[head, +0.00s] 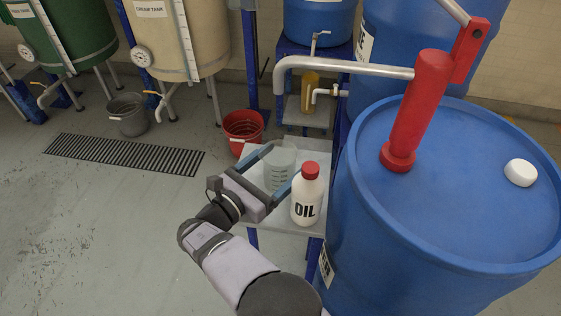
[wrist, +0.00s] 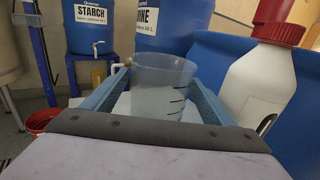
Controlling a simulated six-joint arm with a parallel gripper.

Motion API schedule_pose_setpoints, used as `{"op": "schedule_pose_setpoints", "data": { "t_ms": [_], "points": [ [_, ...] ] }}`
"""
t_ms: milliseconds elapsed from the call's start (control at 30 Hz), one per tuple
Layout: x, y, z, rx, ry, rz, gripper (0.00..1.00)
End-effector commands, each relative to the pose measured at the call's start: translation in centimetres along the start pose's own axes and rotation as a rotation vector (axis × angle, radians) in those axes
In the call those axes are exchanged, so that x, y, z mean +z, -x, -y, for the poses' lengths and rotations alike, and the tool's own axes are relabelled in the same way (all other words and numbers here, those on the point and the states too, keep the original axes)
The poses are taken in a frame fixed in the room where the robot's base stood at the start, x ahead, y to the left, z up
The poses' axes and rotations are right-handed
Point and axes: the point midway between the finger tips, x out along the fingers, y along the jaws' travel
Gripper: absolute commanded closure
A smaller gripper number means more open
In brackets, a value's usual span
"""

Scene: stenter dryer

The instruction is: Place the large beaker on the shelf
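The large beaker (head: 280,170) is clear, with dark graduation marks, and stands upright on a light grey stand top. In the wrist view the beaker (wrist: 160,90) is between my fingers. My gripper (head: 284,160) is open, its blue fingers on either side of the beaker. In the wrist view my gripper (wrist: 158,82) shows a small gap at the left finger; contact at the right finger cannot be told. A grey shelf (head: 293,122) on a blue frame, under the starch barrel's tap, holds an amber cylinder. I cannot tell whether this is the task's shelf.
A white oil bottle (head: 306,200) with a red cap stands close right of the beaker, also in the wrist view (wrist: 260,90). A big blue barrel (head: 430,220) with a red pump (head: 415,110) blocks the right. A red bucket (head: 243,128) is on the floor behind left.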

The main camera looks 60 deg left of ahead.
Motion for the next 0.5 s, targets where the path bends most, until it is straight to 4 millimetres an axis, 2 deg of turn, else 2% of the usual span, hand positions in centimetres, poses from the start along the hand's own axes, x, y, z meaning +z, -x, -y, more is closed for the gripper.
{"op": "schedule_pose_setpoints", "data": {
  "t_ms": [233,367,500],
  "points": [
    [0.5,0.1,0.0,0.001,-0.001,0.000,0.21],
    [0.4,1.5,-0.1,0.004,-0.001,0.000,0.21],
    [0.4,3.7,-0.1,0.005,0.000,0.000,0.21]
  ]
}}
